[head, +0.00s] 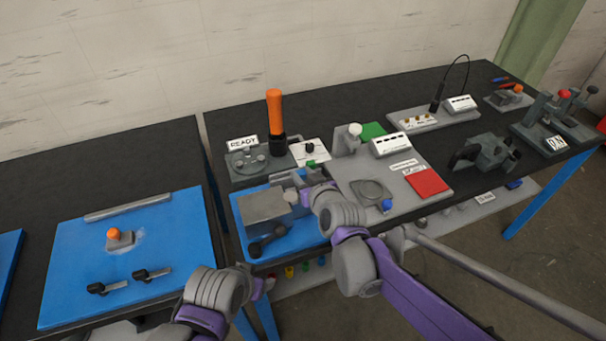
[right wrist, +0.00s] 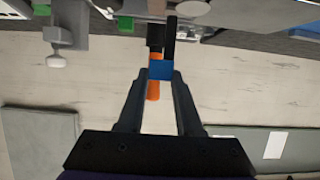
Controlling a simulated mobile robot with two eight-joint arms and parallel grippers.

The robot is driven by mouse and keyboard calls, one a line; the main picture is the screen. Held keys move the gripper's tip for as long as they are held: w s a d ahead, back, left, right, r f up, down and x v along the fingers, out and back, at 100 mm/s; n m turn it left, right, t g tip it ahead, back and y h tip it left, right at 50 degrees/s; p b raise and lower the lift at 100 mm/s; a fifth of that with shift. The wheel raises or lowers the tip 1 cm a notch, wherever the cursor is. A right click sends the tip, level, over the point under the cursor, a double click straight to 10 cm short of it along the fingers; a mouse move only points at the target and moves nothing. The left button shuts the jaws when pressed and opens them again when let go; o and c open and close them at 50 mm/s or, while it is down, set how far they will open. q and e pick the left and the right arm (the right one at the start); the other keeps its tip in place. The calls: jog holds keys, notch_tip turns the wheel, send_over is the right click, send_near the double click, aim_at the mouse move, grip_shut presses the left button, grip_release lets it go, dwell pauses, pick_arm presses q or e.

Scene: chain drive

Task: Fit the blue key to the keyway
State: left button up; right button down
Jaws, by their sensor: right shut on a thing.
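A blue block, which I take to be the blue key (right wrist: 161,70), sits between the fingertips of my right gripper (right wrist: 160,74) in the right wrist view. The gripper is shut on it. In the head view this gripper (head: 308,194) is above the blue mat, beside a grey block (head: 264,206), and the key is hidden there. A dark narrow bar (right wrist: 170,37) shows just beyond the key; I cannot tell whether they touch. I cannot make out the keyway. My left arm's wrist is at the bottom of the head view; its fingers cannot be made out.
An orange-topped post (head: 274,112) stands behind the mat near a READY sign (head: 242,143). A grey plate (head: 345,170) with a red pad (head: 427,183) lies to the right. Another blue mat (head: 75,260) on the left table holds small parts.

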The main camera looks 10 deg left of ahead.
pick_arm(q)
jog(key=shift+s+f+b, duration=0.25)
jog(key=shift+f+b, duration=0.3)
jog(key=shift+f, duration=0.2)
jog(key=shift+s+f+b, duration=0.25)
jog(key=shift+f+b, duration=0.3)
jog(key=shift+f, duration=0.15)
jog(key=shift+s+f+b, duration=0.25)
jog(key=shift+f+b, duration=0.3)
jog(key=shift+f, duration=0.2)
pick_arm(e)
jog(key=shift+f, duration=3.1)
jog(key=c, duration=0.5)
grip_release()
jog(key=shift+r, duration=0.1)
pick_arm(q)
jog(key=shift+w+r+p, duration=0.1)
jog(key=shift+r+p, duration=0.25)
jog(key=shift+r, duration=0.05)
pick_arm(e)
jog(key=v, duration=1)
jog(key=shift+s+d, duration=0.25)
jog(key=shift+s, duration=0.05)
